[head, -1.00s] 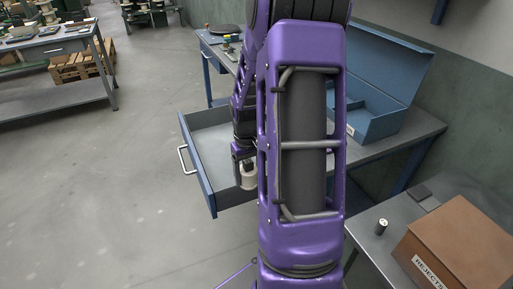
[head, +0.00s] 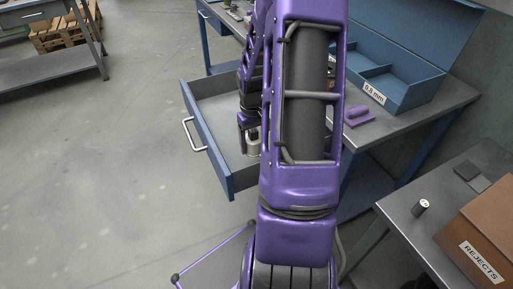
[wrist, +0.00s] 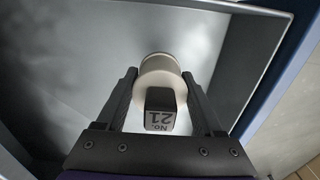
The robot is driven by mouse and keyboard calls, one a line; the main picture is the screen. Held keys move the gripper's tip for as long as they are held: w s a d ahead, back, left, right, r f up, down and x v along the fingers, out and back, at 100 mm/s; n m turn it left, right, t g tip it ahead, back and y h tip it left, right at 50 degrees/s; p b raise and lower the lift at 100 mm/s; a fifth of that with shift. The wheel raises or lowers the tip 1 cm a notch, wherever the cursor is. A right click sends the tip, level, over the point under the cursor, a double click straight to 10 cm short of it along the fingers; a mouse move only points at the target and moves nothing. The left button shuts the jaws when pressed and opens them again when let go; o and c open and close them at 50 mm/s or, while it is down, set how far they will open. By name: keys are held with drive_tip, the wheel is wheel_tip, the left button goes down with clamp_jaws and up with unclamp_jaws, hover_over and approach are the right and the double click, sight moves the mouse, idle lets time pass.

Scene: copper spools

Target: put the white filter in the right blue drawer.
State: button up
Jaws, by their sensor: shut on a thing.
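The white filter (head: 253,141) is a small pale round piece at the end of my arm, within the outline of the open blue drawer (head: 203,143). In the wrist view the filter (wrist: 160,68) sits between the two dark fingers of my gripper (wrist: 158,82), which is shut on it. A dark block marked "No. 21" (wrist: 160,118) shows in front of it. The drawer's grey floor (wrist: 60,62) lies beneath, and its side wall is at right. I cannot tell whether the filter touches the floor. In the head view my arm hides part of the drawer and most of my gripper (head: 249,133).
The blue bench (head: 440,105) behind carries an open blue box (head: 405,95) and a purple object (head: 358,116). At right, a grey table (head: 410,250) holds a small cylinder (head: 420,207) and a brown REJECTS box (head: 480,250). Open floor lies left.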

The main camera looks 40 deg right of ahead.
sight(253, 130)
drive_tip(key=shift+f+b, duration=0.45)
drive_tip(key=shift+f, duration=2)
drive_tip(key=shift+f, duration=0.15)
drive_tip(key=o, duration=1.5)
drive_tip(key=shift+c, duration=0.2)
wheel_tip(253, 130, up, 12)
drive_tip(key=p, duration=0.2)
drive_tip(key=shift+r+p, duration=0.2)
drive_tip(key=shift+p, duration=0.1)
